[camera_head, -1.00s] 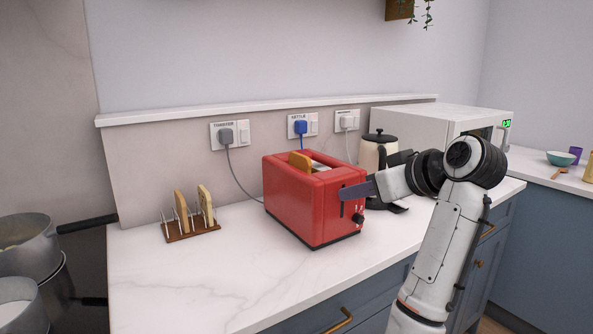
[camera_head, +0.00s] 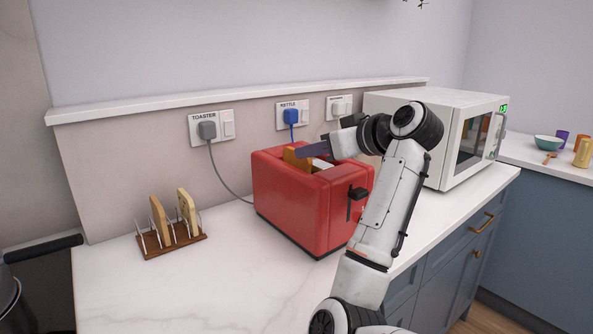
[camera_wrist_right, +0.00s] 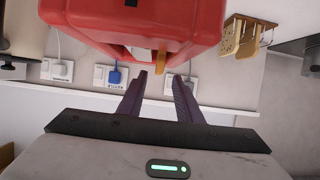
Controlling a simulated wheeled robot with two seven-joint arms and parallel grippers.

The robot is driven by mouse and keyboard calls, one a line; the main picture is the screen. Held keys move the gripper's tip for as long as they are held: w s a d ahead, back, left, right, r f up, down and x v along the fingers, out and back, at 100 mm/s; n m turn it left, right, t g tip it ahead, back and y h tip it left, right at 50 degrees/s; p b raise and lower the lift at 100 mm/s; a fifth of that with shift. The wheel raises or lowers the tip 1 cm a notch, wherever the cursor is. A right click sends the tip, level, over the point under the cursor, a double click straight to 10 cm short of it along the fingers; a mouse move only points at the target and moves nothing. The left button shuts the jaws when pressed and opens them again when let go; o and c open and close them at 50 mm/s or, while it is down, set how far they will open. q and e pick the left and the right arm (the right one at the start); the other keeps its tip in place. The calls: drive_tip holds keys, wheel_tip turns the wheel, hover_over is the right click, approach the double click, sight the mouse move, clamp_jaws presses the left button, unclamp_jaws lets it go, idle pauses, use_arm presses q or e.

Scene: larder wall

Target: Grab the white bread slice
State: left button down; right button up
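The red toaster (camera_head: 305,205) stands on the worktop with a tan-brown bread slice (camera_head: 293,157) sticking up from its rear slot. A whitish patch (camera_head: 322,164) shows in the toaster's other opening; I cannot tell if it is bread. My right gripper (camera_head: 303,151) is above the toaster beside the tan slice. In the wrist view its fingers (camera_wrist_right: 159,76) are apart and empty, with the slice's edge (camera_wrist_right: 160,64) beyond the gap. A wooden rack (camera_head: 172,243) holds a brown slice (camera_head: 158,220) and a paler, speckled slice (camera_head: 187,211). My left gripper is not in view.
A white microwave (camera_head: 430,125) stands right of the toaster, behind my right arm. Plugs and cords (camera_head: 207,130) are on the wall behind. Pots and a dark hob edge are at the far left. The front worktop (camera_head: 180,290) is clear.

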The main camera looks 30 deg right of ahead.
drive_tip(key=x, duration=0.4)
drive_tip(key=shift+d+f, duration=0.1)
drive_tip(key=shift+f, duration=0.1)
clamp_jaws()
